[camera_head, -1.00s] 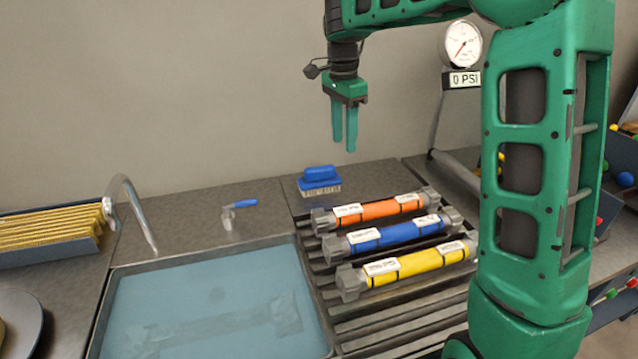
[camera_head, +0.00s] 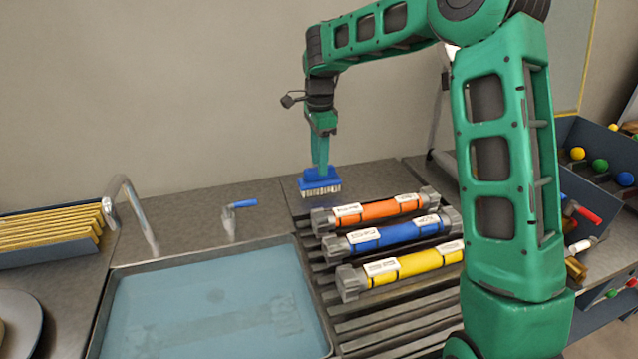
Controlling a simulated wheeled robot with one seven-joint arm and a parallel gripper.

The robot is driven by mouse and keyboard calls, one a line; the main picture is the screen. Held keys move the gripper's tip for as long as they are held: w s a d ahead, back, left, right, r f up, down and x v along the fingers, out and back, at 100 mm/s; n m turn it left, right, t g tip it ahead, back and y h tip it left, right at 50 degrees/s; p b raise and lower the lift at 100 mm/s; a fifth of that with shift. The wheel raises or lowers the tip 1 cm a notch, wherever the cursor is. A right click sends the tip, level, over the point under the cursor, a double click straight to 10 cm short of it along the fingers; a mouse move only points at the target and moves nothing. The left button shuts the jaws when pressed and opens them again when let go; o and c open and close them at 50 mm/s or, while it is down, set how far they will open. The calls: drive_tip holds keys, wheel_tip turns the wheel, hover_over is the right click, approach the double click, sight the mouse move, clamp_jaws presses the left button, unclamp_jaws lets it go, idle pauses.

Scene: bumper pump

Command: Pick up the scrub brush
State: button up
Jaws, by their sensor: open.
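The scrub brush (camera_head: 320,186) has a blue back and handle and pale bristles. It rests on the grey counter, behind the rack of tubes, with its bristles down. My gripper (camera_head: 320,168) points straight down at the brush, its green fingertips at the blue handle. The fingers overlap the handle in the picture, and I cannot tell whether they touch it or straddle it. The gripper is open, and the brush stands on the counter.
Orange (camera_head: 377,210), blue (camera_head: 393,235) and yellow (camera_head: 413,263) tubes lie on a slatted rack just in front of the brush. A water-filled sink (camera_head: 104,318) with a curved faucet (camera_head: 130,205) is at left. A blue-handled valve (camera_head: 232,217) stands left of the brush.

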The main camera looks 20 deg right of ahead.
drive_tip(key=shift+f, duration=1.6)
clamp_jaws()
drive_tip(key=shift+r, duration=0.2)
wheel_tip(320, 180, up, 4)
drive_tip(key=shift+f, duration=0.1)
drive_tip(key=s+a+r, duration=0.3)
drive_tip(key=a+r, duration=0.4)
drive_tip(key=a, duration=0.4)
drive_tip(key=shift+s, duration=0.25)
